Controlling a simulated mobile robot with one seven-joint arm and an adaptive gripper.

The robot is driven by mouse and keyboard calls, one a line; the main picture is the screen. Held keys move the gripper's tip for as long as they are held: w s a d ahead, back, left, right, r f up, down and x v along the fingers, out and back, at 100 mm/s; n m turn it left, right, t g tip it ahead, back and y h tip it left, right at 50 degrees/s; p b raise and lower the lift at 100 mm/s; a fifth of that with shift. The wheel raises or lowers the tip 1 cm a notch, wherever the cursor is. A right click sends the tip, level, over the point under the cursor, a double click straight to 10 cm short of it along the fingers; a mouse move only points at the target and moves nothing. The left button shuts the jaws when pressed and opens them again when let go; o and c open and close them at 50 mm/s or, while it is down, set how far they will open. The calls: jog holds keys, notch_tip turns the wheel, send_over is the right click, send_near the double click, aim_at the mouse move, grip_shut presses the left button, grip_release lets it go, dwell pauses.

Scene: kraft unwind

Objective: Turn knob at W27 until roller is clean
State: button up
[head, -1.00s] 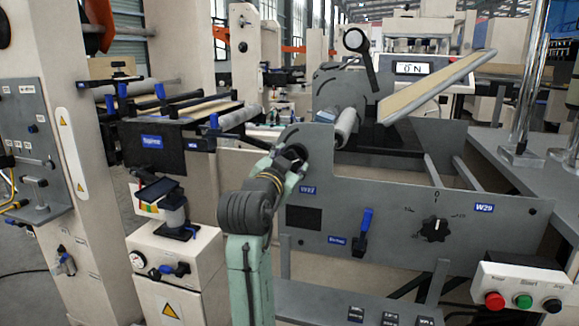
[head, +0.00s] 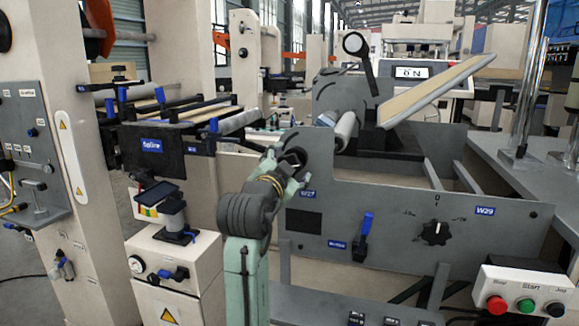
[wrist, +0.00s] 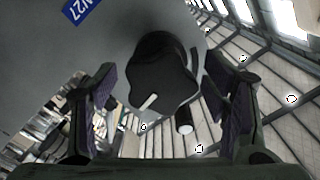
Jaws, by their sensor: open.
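The black knob (wrist: 160,80) with a pale pointer mark sits on the grey panel in the wrist view, beside the blue W27 label (wrist: 80,8). My gripper (wrist: 165,105) is open, with one finger pad on each side of the knob and a visible gap to it on both sides. In the head view my gripper (head: 290,163) is at the panel just above the W27 label (head: 307,194), and it hides the knob there. A light grey roller (head: 345,130) shows behind the panel's upper edge. I cannot tell how clean it is.
The grey panel (head: 385,205) also carries a blue lever (head: 364,232), a black dial (head: 435,233) and the W29 label (head: 485,211). A button box (head: 525,300) stands at the lower right. A pale sloping board (head: 440,85) rises above the panel.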

jog(key=v, duration=0.7)
dwell(0.3)
